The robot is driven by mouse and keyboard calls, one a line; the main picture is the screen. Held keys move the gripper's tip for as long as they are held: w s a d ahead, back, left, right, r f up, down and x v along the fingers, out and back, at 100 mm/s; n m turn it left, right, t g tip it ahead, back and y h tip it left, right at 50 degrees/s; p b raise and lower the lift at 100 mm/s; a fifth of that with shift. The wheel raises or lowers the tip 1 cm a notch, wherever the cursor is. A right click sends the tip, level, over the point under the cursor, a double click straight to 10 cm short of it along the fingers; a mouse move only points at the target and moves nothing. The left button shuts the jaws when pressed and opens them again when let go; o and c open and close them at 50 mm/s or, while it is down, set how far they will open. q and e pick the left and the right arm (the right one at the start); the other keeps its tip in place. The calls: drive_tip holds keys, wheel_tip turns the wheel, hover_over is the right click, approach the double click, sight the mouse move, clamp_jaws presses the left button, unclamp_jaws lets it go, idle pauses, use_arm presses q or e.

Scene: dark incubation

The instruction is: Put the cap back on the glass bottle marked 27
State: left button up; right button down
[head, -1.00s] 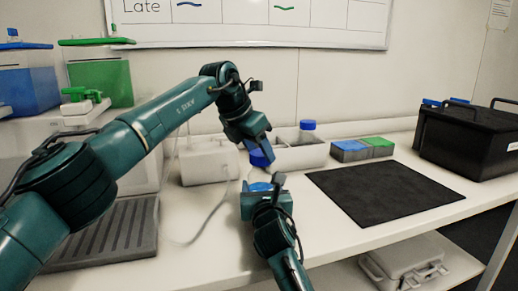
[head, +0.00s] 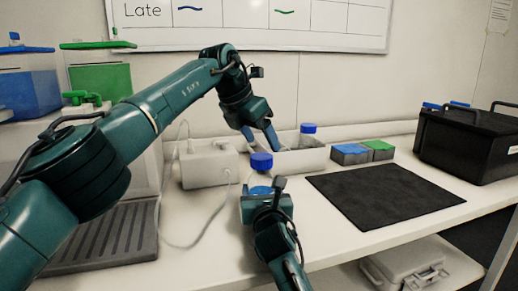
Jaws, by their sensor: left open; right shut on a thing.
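A blue cap (head: 261,161) sits upright at the top of the glass bottle (head: 261,181), directly above my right gripper. How tightly it is seated cannot be told. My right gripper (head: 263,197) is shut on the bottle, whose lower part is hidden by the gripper. Its marking cannot be read. My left gripper (head: 261,138) is open and empty, just above the cap and apart from it.
A white open-topped box (head: 300,160) behind holds another blue-capped item (head: 308,128). A white device (head: 209,165) with a cable stands left of it. Blue (head: 350,154) and green (head: 377,149) boxes stand right. A dark mat (head: 385,197) lies clear, with a black case (head: 468,145) beyond.

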use_arm(q)
drive_tip(key=shift+r, duration=0.45)
drive_tip(key=o, duration=0.6)
drive_tip(key=shift+c, duration=0.2)
drive_tip(key=v, duration=1.2)
